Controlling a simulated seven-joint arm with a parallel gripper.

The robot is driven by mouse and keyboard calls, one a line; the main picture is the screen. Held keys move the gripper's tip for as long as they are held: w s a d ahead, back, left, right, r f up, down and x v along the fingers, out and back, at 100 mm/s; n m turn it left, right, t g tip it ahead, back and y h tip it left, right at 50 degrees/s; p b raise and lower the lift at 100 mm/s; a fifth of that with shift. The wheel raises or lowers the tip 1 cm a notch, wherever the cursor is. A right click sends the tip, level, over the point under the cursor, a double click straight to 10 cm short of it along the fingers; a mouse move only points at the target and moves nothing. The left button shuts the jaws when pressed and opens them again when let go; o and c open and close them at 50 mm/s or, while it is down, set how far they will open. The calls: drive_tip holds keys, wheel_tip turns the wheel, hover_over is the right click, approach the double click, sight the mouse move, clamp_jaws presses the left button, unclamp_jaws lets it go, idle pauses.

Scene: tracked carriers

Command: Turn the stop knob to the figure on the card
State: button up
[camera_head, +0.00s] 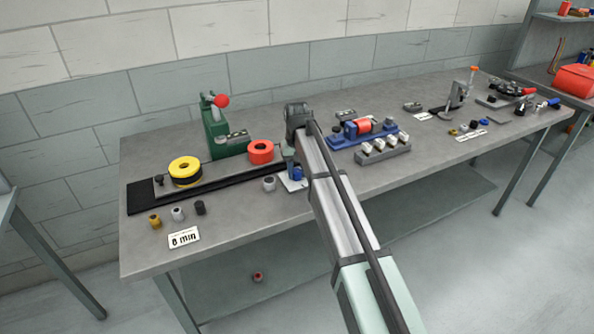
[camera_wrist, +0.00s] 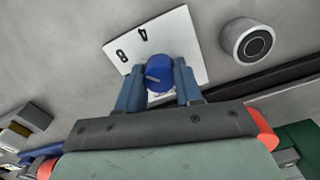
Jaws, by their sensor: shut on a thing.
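The stop knob (camera_wrist: 158,75) is blue and stands on a white dial plate (camera_wrist: 185,32). The figures 4 and 8 show on the plate in the wrist view; the rest is hidden by the knob and the fingers. My gripper (camera_wrist: 158,82) is shut on the knob, one blue finger on each side. A pale slot shows on the knob's top. In the head view the knob (camera_head: 297,174) is partly covered by my arm beside the white plate (camera_head: 291,184). The card (camera_head: 184,237) lies at the bench's front left and reads "8 min".
A grey cylinder (camera_head: 269,183) stands close to the left of the plate. A blue fixture (camera_head: 361,133) and a grey block with white pieces (camera_head: 383,148) are to the right. The front bench strip is mostly clear.

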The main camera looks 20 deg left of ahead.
sight(297, 171)
drive_tip(key=shift+n, duration=0.3)
drive_tip(key=o, duration=1)
drive_tip(key=shift+o, duration=0.2)
wheel_tip(297, 171, up, 14)
drive_tip(key=shift+f, duration=0.1)
idle(0.5)
